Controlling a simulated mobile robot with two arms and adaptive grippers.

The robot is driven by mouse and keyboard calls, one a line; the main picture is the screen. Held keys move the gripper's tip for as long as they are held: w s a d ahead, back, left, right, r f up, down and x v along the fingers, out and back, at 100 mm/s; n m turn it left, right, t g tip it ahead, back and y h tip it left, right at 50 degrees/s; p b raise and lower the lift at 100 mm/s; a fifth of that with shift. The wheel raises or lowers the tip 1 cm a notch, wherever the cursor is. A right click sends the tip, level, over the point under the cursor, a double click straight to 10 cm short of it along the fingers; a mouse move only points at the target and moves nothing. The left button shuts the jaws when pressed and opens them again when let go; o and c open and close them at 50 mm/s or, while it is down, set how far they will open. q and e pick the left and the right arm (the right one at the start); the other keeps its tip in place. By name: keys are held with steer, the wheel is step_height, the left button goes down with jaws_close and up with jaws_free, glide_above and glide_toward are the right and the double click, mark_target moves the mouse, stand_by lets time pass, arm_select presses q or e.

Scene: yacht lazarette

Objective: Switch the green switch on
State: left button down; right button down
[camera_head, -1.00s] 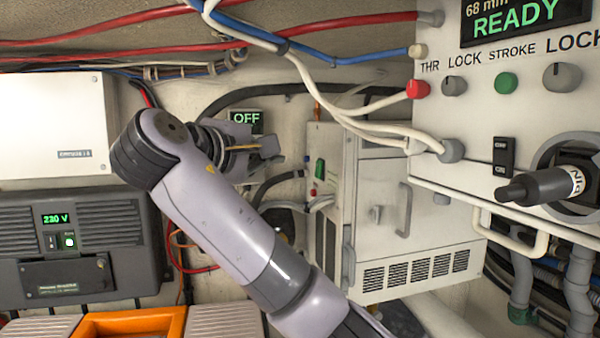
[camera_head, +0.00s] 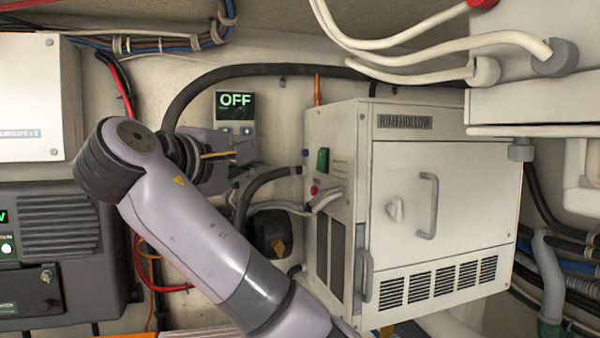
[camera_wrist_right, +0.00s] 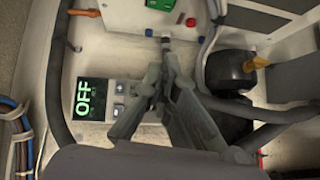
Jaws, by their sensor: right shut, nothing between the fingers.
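The green switch (camera_head: 322,161) is on the narrow left side face of the white cabinet (camera_head: 455,190), above a small red button (camera_head: 314,190). Part of it shows at the top edge of the right wrist view (camera_wrist_right: 160,4). My right gripper (camera_head: 252,160) is left of the switch in the head view, apart from it. In the right wrist view its fingers (camera_wrist_right: 160,44) are together and empty, pointing toward the face with the switch. Whether the switch is on or off is too small to tell. My left gripper is not in view.
A small display reading OFF (camera_head: 235,101) is on the wall behind my right gripper. A black hose (camera_head: 262,72) arches over it. Pale cables (camera_head: 325,198) run into the cabinet face below the switch. A dark unit (camera_head: 55,250) stands at left.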

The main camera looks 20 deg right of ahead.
mark_target(321, 160)
steer(key=w+d+f+p, duration=0.1)
steer(key=w+d+p, duration=0.5)
steer(key=d, duration=0.5)
steer(key=shift+w+p, duration=0.4)
steer(key=shift+p, duration=0.4)
steer(key=shift+a, duration=0.1)
